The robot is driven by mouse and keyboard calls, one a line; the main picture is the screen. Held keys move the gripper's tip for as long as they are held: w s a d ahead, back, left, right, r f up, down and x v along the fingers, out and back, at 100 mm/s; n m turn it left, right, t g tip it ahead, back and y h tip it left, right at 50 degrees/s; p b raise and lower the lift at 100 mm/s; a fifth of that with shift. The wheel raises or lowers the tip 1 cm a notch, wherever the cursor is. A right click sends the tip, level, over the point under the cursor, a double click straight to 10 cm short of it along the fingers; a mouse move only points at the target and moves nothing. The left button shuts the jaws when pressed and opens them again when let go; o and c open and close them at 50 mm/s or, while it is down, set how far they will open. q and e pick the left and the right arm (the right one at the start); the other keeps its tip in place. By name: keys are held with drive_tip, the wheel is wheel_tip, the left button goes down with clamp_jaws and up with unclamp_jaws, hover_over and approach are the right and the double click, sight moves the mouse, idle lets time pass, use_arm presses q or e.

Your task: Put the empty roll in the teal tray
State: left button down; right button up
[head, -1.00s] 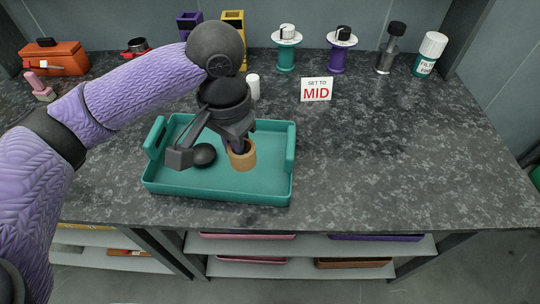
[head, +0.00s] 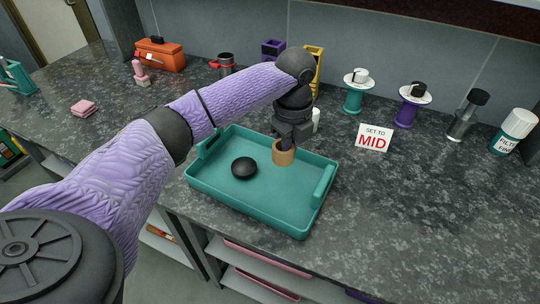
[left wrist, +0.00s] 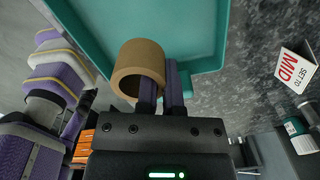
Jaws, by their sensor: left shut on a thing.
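The empty roll (head: 283,154) is a short tan cardboard tube. My left gripper (head: 289,141) is shut on its wall; the left wrist view shows the roll (left wrist: 138,68) at the two dark fingers (left wrist: 161,88), its hollow end open. The teal tray (head: 262,212) stands on the counter. In the head view the roll overlaps the tray's back rim; I cannot tell whether it touches the tray. The tray (left wrist: 190,25) also lies behind the roll in the left wrist view. My right gripper is not in view.
A black rounded object (head: 244,168) lies in the tray, left of the roll. A white cylinder (head: 316,119) stands just behind the tray, and a "SET TO MID" card (head: 373,138) to its right. Spools and bottles line the back. The counter front right is clear.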

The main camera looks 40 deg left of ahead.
sight(287, 183)
use_arm(q)
wheel_tip(287, 183, down, 10)
drive_tip(key=b, duration=0.4)
drive_tip(key=shift+r, duration=0.3)
drive_tip(key=c, duration=0.8)
unclamp_jaws()
drive_tip(key=shift+o, duration=0.2)
